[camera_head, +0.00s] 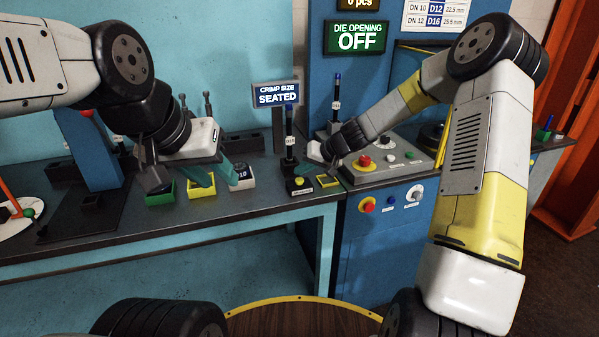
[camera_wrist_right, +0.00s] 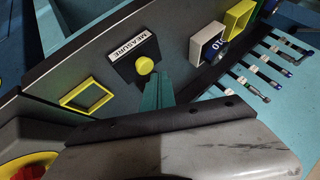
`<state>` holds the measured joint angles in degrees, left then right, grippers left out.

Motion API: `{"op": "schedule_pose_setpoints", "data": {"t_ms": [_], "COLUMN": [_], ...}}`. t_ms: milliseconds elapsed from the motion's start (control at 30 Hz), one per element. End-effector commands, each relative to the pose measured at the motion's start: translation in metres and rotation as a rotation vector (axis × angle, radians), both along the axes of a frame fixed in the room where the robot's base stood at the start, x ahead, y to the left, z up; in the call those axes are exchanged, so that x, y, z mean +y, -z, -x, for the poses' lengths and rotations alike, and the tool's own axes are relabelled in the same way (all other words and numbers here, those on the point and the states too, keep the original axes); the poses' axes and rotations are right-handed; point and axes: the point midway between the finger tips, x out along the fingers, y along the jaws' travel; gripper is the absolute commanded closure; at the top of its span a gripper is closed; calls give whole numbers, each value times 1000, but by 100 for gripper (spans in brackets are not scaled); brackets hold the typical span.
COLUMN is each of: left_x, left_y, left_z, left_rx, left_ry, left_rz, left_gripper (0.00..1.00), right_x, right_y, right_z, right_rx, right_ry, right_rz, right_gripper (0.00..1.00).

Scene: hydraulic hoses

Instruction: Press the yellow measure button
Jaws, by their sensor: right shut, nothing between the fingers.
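The yellow measure button (camera_wrist_right: 145,65) sits on a small black box beside a white MEASURE label in the right wrist view. In the head view the button (camera_head: 299,181) is near the bench's front edge. My right gripper (camera_wrist_right: 161,76) is shut and empty, its teal fingertips close beside the button. Whether they touch it cannot be told. In the head view the right gripper (camera_head: 304,170) reaches in from the right, above the box. My left gripper (camera_head: 216,178) is open over the colored trays at the left, its teal fingers apart.
A green tray (camera_head: 160,198), a yellow tray (camera_head: 201,190) and a white DN-marked tray (camera_head: 242,184) stand left of the button. An empty yellow frame (camera_head: 328,181) is just right of it. A control panel with a red button (camera_head: 364,160) lies further right. A sign reads SEATED (camera_head: 277,94).

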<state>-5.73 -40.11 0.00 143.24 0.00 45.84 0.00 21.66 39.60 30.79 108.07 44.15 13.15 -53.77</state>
Motion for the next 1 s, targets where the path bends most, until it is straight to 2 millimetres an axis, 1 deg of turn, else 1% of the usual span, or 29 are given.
{"op": "schedule_pose_setpoints", "data": {"t_ms": [267,1000], "left_x": [0,0], "left_y": [0,0], "left_z": [0,0], "left_rx": [0,0], "left_ry": [0,0], "left_rz": [0,0], "left_gripper": [64,64], "right_x": [0,0], "right_y": [8,13], "right_z": [0,0], "right_rx": [0,1], "right_ry": [0,0], "right_rz": [0,0], "right_gripper": [100,100]}}
